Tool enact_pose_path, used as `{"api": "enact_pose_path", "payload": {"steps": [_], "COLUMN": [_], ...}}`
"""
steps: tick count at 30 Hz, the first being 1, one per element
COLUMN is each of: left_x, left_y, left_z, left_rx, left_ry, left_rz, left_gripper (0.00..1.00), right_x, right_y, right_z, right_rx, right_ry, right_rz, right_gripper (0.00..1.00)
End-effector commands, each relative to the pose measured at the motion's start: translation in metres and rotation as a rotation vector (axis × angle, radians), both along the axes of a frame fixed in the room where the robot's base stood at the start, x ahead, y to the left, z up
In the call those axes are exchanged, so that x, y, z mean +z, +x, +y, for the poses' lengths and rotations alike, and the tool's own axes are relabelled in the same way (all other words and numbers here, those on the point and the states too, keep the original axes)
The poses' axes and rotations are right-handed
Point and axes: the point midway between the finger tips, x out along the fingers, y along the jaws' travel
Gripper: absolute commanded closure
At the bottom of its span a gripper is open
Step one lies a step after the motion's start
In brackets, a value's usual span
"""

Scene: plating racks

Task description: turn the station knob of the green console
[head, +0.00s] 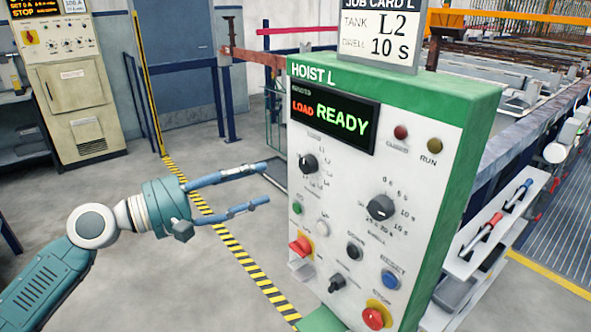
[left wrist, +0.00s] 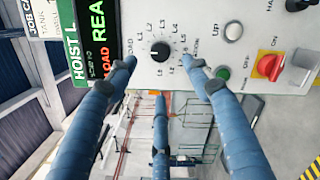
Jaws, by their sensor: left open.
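The green console (head: 420,88) marked HOIST L stands right of centre in the head view, with a white front panel. Its black station knob (head: 308,163) is at the panel's upper left, ringed by position labels. In the left wrist view the station knob (left wrist: 160,50) shows between the fingertips, with labels LOAD and L1 onward around it. The display (head: 333,118) reads LOAD and READY. My left gripper (head: 265,184) is open and empty, its fingers pointing at the knob from the left, apart from it. My right gripper is not in view.
A job card (head: 380,32) on top reads TANK L2, DWELL 10 S. Near the knob are a dwell knob (head: 380,207), a red switch (head: 300,246), a green button (head: 297,208) and a red stop button (head: 373,318). Floor left of the console is clear.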

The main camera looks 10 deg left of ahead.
Motion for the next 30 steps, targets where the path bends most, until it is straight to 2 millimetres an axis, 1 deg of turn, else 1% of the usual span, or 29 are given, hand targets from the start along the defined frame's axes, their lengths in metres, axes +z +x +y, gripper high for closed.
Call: {"api": "enact_pose_path", "payload": {"steps": [5, 9, 15, 21, 29, 30], "left_x": [0.006, 0.006, 0.003, 0.000, -0.001, -0.001], "left_y": [0.016, 0.034, 0.055, 0.064, 0.065, 0.065], "left_z": [-0.022, -0.043, -0.068, -0.079, -0.080, -0.080], "left_rx": [-0.001, -0.001, 0.002, 0.003, 0.004, 0.004], "left_ry": [-0.004, -0.005, -0.003, -0.001, 0.001, 0.001], "left_rz": [0.000, -0.001, 0.000, -0.001, -0.001, -0.001], "left_gripper": [0.50, 0.50, 0.50, 0.50, 0.50, 0.52], "right_x": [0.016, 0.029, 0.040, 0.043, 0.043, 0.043], "right_y": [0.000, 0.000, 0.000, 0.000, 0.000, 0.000], "right_z": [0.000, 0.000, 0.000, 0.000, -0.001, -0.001], "right_rx": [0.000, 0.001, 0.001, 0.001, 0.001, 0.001], "right_ry": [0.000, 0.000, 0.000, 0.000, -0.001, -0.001], "right_rz": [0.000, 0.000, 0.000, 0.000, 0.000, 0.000], "right_gripper": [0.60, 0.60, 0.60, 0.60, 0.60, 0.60]}}
